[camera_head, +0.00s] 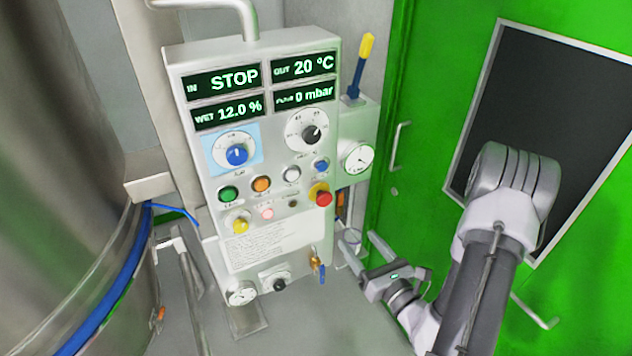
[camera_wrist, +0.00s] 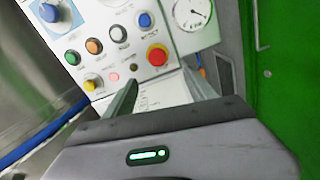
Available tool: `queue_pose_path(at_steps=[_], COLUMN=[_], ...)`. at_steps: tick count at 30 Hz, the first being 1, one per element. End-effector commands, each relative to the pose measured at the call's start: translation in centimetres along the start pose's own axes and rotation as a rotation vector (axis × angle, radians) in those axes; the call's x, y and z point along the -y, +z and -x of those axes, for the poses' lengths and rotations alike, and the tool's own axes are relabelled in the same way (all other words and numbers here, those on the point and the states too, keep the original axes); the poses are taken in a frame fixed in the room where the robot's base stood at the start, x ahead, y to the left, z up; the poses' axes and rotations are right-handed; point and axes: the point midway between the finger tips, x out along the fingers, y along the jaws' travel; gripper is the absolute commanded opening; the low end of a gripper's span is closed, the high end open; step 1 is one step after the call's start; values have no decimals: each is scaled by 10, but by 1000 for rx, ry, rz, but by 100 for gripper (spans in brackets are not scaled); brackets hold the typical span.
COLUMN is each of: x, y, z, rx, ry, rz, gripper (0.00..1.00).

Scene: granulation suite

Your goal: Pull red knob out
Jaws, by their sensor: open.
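The red knob (camera_head: 323,198) is a red mushroom button on a yellow collar, at the lower right of the grey control panel (camera_head: 207,150). In the wrist view the red knob (camera_wrist: 157,55) shows above and between the two finger tips, with nothing covering it. My gripper (camera_head: 352,252) is below and to the right of the knob in the head view, apart from the panel. Its fingers (camera_wrist: 160,90) are open and empty.
A green button (camera_head: 228,194), an orange button (camera_head: 261,184), a blue knob (camera_head: 236,155) and a yellow knob (camera_head: 239,224) sit left of the red knob. A gauge (camera_head: 357,158) is at right. A steel vessel (camera_head: 60,150) stands left; a green door (camera_head: 440,60) stands right.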

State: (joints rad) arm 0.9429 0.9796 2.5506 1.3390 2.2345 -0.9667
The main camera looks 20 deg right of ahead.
Motion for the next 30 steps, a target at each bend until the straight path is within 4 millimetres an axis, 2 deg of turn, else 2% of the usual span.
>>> queue_pose_path(at_steps=[4,7,18,20,24,30], x=[-2,1,-2,-4,-4,-4], y=[-6,-13,-11,-3,0,0], z=[-30,-41,-86,-105,-140,-166], rx=[5,5,10,2,3,2], ry=[8,12,9,12,11,9], rz=[7,15,9,4,2,1], gripper=[65,65,65,65,65,65])
